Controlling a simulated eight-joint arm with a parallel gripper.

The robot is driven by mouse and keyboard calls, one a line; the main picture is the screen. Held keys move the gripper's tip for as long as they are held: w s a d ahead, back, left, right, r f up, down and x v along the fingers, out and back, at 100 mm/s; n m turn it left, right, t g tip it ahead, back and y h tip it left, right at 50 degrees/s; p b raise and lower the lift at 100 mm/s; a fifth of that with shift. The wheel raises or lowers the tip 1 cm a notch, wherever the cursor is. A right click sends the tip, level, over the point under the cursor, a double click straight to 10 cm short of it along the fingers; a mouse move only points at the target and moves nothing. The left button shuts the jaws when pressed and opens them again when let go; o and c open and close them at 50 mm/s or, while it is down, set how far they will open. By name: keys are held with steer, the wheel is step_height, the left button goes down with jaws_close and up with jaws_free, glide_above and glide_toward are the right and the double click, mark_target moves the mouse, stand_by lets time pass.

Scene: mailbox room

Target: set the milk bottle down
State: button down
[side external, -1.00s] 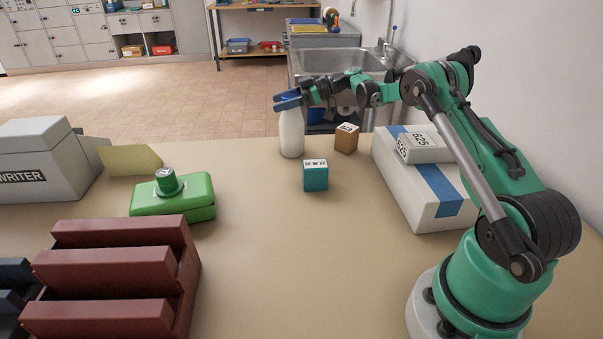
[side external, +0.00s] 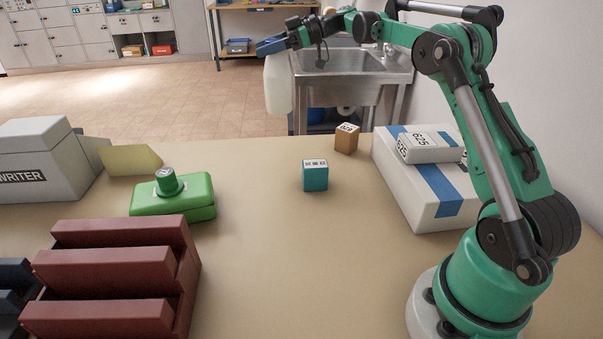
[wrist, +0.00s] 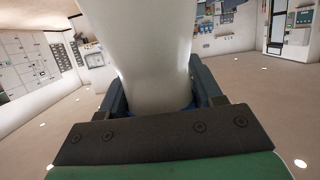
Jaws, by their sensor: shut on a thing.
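The white milk bottle (side external: 279,88) hangs upright below my gripper (side external: 271,46) in the side view, raised above the table's far edge. My gripper's blue fingers are shut on the bottle near its top. In the wrist view the bottle (wrist: 143,50) fills the upper middle, between the two fingers of my gripper (wrist: 155,98). The beige table (side external: 265,240) is well below and nearer than the bottle. The bottle's bottom is clear of the table top.
A teal cube (side external: 315,176) and a brown cube (side external: 346,138) stand near the far edge. A white parcel (side external: 415,200) with a blue stripe lies at right. A green stamp pad (side external: 172,203), grey box (side external: 40,165) and dark red rack (side external: 115,270) stand at left. The table's middle is clear.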

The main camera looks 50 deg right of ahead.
steer(key=a+r+n+g+y, duration=0.1)
steer(key=a+r, duration=0.6)
steer(key=a, duration=0.4)
step_height(320, 180, down, 19)
steer(key=shift+s+f, duration=0.2)
steer(key=shift+s, duration=0.2)
steer(key=shift+f, duration=0.1)
steer(key=shift+c, duration=0.8)
jaws_free()
